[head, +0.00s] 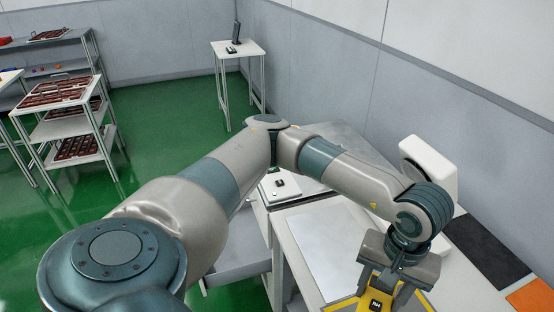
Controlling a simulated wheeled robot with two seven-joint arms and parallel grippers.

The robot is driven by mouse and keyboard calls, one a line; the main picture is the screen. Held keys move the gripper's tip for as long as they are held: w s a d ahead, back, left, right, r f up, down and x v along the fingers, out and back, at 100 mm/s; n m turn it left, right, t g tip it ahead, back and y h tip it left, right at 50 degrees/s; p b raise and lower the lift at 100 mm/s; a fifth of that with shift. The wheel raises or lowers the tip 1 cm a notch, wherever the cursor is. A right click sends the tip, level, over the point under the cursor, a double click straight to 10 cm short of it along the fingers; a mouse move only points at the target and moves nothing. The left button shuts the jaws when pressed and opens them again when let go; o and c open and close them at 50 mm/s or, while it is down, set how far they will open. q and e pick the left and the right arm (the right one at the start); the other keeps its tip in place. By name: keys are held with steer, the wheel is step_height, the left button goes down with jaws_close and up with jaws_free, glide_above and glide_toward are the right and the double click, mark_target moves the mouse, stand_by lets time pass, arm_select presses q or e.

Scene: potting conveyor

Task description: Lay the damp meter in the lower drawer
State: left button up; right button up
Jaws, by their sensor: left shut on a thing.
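My left gripper (396,288) points down at the lower right of the head view, over the near part of the bench. It is shut on the damp meter, a yellow thing with a dark label reading RH (377,304), cut off by the bottom edge of the picture. I cannot tell whether the meter touches the bench. A grey drawer (236,262) stands pulled out from the bench's left side, low down and partly hidden behind my left arm. The part of its floor that shows is bare. My right gripper is out of view.
A trolley with brown trays (66,115) and a small table (238,49) stand farther off on open green floor.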

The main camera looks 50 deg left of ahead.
arm_select(q)
steer(key=shift+w+a+r+m+b, duration=0.15)
steer(key=shift+w+a+m, duration=0.25)
steer(key=shift+a+m, duration=0.4)
steer(key=shift+w+a+r+m+b, duration=0.1)
steer(key=shift+w+a+r+m, duration=0.25)
steer(key=shift+a+m, duration=0.4)
steer(key=shift+w+a+r+m+b, duration=0.15)
steer(key=shift+w+a+m, duration=0.25)
steer(key=shift+a+m, duration=0.4)
steer(key=shift+a, duration=0.2)
